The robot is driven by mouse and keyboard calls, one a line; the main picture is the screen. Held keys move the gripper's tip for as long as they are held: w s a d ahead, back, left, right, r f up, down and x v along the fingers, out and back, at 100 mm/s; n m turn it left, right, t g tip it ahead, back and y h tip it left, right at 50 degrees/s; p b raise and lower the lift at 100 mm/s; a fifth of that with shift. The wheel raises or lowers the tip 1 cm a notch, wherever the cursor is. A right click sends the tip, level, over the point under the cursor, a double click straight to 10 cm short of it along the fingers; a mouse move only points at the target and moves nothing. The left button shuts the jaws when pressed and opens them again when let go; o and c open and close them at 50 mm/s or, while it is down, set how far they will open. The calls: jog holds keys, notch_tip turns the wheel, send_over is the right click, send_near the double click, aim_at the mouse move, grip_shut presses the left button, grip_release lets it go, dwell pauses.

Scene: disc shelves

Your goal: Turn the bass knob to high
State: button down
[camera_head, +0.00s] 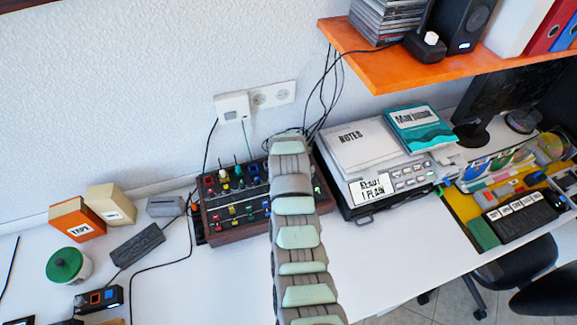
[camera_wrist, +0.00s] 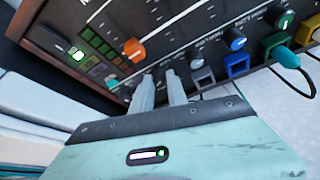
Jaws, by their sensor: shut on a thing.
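The dark mixer panel in a brown wooden case (camera_head: 232,232) stands on the white desk against the wall. Its face (camera_wrist: 190,25) fills the top of the wrist view, with several coloured knobs. My gripper (camera_wrist: 159,79) reaches its two grey fingers to the panel and is shut on a small knob mostly hidden between the fingertips. An orange knob (camera_wrist: 133,48) sits just up and left of the fingers, a grey one (camera_wrist: 195,56) and a blue one (camera_wrist: 236,40) to the right. I cannot read which label marks the bass knob or see its pointer. In the head view my arm hides the gripper.
An orange shelf (camera_head: 390,68) overhangs at upper right.

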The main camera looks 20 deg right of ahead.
jog(key=m, duration=0.1)
jog(key=m+h+b, duration=0.1)
jog(key=shift+w+a+m, duration=0.15)
jog(key=shift+m, duration=0.15)
jog(key=m+g+b, duration=0.1)
jog(key=m+b, duration=0.1)
jog(key=m, duration=0.1)
jog(key=shift+f+h, duration=0.15)
jog(key=shift+h, duration=0.25)
jog(key=shift+m+b, duration=0.6)
jog(key=shift+b, duration=0.1)
jog(key=shift+g, duration=0.3)
jog(key=c, duration=1.3)
grip_release()
jog(key=shift+r, duration=0.25)
